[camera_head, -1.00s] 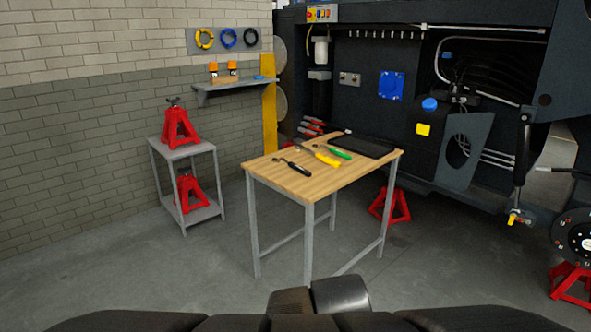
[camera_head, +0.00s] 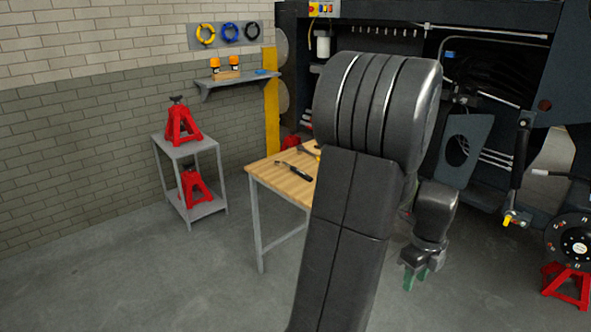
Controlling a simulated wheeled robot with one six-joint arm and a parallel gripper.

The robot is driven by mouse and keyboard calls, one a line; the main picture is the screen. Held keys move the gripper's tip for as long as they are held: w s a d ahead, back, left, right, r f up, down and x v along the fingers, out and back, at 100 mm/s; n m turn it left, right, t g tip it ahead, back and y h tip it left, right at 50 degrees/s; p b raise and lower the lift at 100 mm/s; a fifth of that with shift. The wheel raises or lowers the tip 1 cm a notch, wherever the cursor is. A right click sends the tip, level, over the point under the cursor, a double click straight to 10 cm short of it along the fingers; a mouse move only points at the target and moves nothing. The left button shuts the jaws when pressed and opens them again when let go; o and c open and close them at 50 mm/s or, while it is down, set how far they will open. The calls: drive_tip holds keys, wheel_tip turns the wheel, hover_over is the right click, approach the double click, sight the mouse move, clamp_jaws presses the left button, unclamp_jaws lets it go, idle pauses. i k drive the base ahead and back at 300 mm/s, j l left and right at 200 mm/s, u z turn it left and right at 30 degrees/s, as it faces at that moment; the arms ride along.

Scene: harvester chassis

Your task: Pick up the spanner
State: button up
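The wooden-topped table (camera_head: 262,168) holds hand tools. A tool with a black handle (camera_head: 294,171) lies near its left front edge. Behind it, a tool with a grey metal head (camera_head: 306,150) and a bit of yellow handle is partly hidden by my arm. I cannot tell for sure which one is the spanner. My gripper (camera_head: 416,278) hangs pointing down to the right of the table, well apart from the tools. Its two greenish fingertips have a gap between them, with nothing seen in it. My arm hides the right part of the table.
A grey stand (camera_head: 173,150) with a red jack stand (camera_head: 181,126) on top is at the left. A wall shelf (camera_head: 238,77) is above. The dark chassis (camera_head: 490,60) fills the right side, with a red jack stand (camera_head: 568,287) below. The floor at front left is clear.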

sight(294, 169)
drive_tip(key=i+u, duration=0.2)
drive_tip(key=i, duration=0.35)
drive_tip(key=i+u, duration=0.2)
drive_tip(key=i, duration=0.35)
drive_tip(key=i+l+u, duration=0.2)
drive_tip(key=i, duration=0.35)
drive_tip(key=i+l+u, duration=0.2)
drive_tip(key=i, duration=0.35)
drive_tip(key=j, duration=0.1)
